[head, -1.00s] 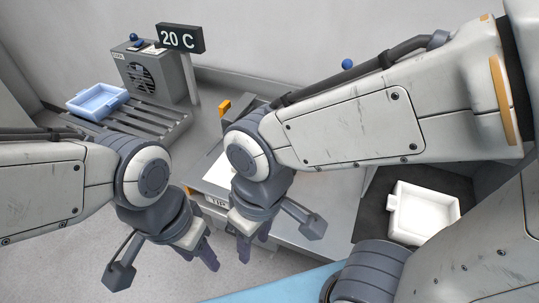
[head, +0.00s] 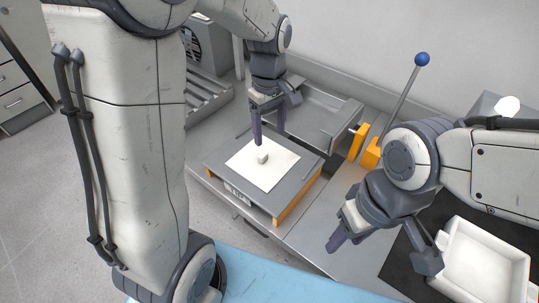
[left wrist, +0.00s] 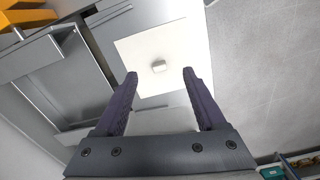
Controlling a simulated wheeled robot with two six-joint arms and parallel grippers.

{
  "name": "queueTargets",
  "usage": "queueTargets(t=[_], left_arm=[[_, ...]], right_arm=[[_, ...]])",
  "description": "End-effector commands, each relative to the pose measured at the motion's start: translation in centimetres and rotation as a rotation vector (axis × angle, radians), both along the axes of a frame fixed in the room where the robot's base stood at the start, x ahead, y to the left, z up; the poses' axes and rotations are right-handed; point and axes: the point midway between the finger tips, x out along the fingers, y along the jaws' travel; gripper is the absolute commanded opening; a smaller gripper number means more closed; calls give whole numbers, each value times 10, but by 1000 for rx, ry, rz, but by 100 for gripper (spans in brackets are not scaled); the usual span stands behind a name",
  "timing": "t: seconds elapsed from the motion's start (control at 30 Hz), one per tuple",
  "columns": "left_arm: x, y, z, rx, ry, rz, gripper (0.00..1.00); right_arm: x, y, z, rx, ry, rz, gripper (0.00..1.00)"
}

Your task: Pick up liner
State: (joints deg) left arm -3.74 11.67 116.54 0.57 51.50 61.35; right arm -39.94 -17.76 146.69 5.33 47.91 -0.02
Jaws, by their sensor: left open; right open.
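The liner (head: 277,172) is a flat white square sheet with a small pale block-like knob (head: 262,158) at its middle. It lies on a grey plate with orange sides (head: 228,159). In the left wrist view the liner (left wrist: 185,40) and its knob (left wrist: 159,66) show just beyond my fingertips. My left gripper (head: 269,136) is open, pointing down above the liner close to the knob; in the left wrist view its fingers (left wrist: 160,76) are apart with nothing held. My right gripper (head: 346,240) is open and empty, low at the right, apart from the liner.
A grey metal tray (head: 320,110) stands behind the plate. A lever with a blue ball (head: 422,59) and orange brackets (head: 359,143) stand right of it. A white bin (head: 485,262) on a dark mat is at the far right. A slatted rack (head: 207,98) is at the back left.

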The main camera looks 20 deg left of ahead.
Motion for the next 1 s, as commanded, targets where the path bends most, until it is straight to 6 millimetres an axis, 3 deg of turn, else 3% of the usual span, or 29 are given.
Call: queueTargets(t=[0.03, 0.1, 0.2, 0.4, 0.63, 0.83, 1.0], left_arm=[[9, 15, -9, 4, 4, 92, 72], [16, 26, -14, 7, 6, 173, 72], [19, 31, -26, 9, 10, 216, 72], [19, 30, -56, 8, 10, 214, 72], [20, 29, -73, 8, 10, 212, 72], [23, 28, -104, 9, 11, 211, 72], [24, 28, -116, 8, 7, 211, 72]], right_arm=[[0, 0, -6, 0, 0, 0, 49], [0, 0, -6, 0, 0, 0, 49], [0, 0, -5, 0, 0, 0, 49], [0, 0, -3, 0, 0, 0, 49], [0, 0, 1, 0, 0, 0, 49], [0, 0, 9, 1, -1, 0, 49], [0, 0, 9, 0, 0, 0, 49]])
